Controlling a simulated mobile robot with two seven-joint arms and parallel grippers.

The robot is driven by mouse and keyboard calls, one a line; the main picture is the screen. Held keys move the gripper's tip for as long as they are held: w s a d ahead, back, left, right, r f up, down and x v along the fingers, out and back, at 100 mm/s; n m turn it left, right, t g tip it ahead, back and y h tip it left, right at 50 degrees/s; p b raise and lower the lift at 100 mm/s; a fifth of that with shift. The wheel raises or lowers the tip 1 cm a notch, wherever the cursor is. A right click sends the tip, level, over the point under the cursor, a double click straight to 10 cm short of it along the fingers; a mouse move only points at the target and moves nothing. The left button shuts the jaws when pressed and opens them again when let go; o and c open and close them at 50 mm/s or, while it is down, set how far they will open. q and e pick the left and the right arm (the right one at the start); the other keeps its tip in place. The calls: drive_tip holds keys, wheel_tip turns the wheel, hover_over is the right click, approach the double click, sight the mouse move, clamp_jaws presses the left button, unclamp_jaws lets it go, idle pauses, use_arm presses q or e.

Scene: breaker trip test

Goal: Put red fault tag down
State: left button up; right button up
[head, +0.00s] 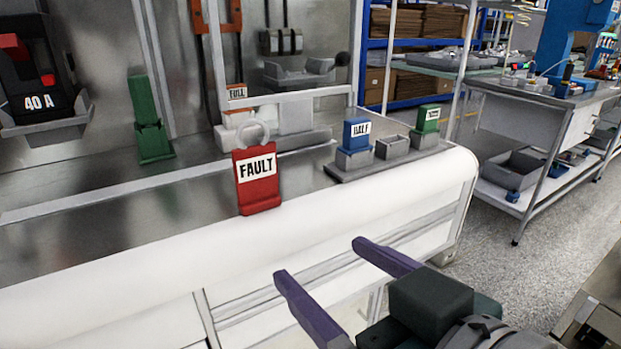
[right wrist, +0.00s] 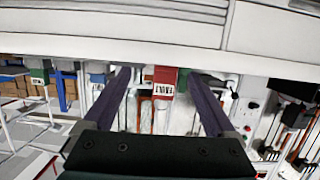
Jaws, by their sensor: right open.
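The red fault tag (head: 257,182) stands upright near the front edge of the white bench (head: 120,262), with its FAULT label facing me and a pale ring at its top. My right gripper (head: 320,259) is open and empty, in front of the bench and below and to the right of the tag, apart from it. In the right wrist view the tag (right wrist: 164,82) appears upside down between the two purple fingers (right wrist: 166,78), beyond them. My left gripper is in neither view.
A grey holder (head: 391,150) right of the tag carries a blue HALF block (head: 357,134) and a green block (head: 428,119). A green stand (head: 150,125) and a black 40 A unit (head: 38,90) are at the left. A workbench (head: 540,105) stands at the far right, with open floor before it.

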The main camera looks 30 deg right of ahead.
drive_tip(key=s+d+f+g, duration=0.1)
drive_tip(key=s+f+g, duration=0.2)
drive_tip(key=s+g, duration=0.2)
drive_tip(key=s+d+f+n+g, duration=0.1)
drive_tip(key=s+d+f+g, duration=0.1)
drive_tip(key=s+g, duration=0.4)
drive_tip(key=s+f, duration=0.1)
drive_tip(key=s, duration=0.1)
drive_tip(key=shift+s+d+f+n, duration=0.2)
drive_tip(key=shift+s+f+n, duration=0.1)
drive_tip(key=shift+f, duration=0.1)
drive_tip(key=shift+r, duration=0.1)
wheel_tip(320, 180, up, 53)
drive_tip(key=p, duration=5.3)
